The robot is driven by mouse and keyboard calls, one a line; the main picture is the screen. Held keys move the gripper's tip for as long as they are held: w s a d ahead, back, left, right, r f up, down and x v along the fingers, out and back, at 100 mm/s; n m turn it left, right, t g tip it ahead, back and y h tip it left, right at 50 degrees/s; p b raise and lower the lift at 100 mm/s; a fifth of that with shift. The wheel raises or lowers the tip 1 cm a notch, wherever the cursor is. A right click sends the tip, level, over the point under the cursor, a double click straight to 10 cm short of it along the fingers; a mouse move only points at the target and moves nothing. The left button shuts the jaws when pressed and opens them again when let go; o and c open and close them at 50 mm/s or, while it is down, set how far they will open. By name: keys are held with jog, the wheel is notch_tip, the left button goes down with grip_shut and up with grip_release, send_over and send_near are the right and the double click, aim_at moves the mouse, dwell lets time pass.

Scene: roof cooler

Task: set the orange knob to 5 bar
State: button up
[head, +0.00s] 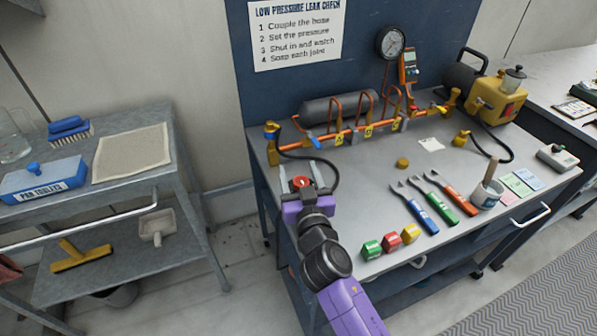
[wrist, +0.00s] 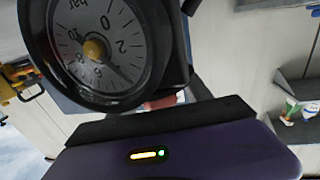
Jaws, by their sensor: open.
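The orange knob (head: 301,182) shows as a small red-orange disc at the front left of the metal bench, between the jaws of my gripper (head: 301,178). The jaws are open on either side of it; I cannot tell whether they touch it. In the wrist view a dial gauge (wrist: 95,48) marked in bar fills the upper left. Its 0 and 2 are readable, and its dark needle points to the lower right, past the 2. A bit of red-orange (wrist: 160,103) shows behind my gripper's edge, mostly hidden.
An orange manifold (head: 350,135) with a round gauge (head: 390,42) stands at the back of the bench (head: 345,185). A dark hose (head: 325,160) curves close to my gripper. Coloured blocks (head: 391,242) and several tools (head: 430,205) lie to the right. A grey cart (head: 185,175) is at left.

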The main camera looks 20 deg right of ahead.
jog(key=shift+c, duration=0.5)
grip_shut()
jog(key=shift+f+h+b, duration=0.2)
jog(key=shift+h+b, duration=0.1)
jog(key=shift+b, duration=0.75)
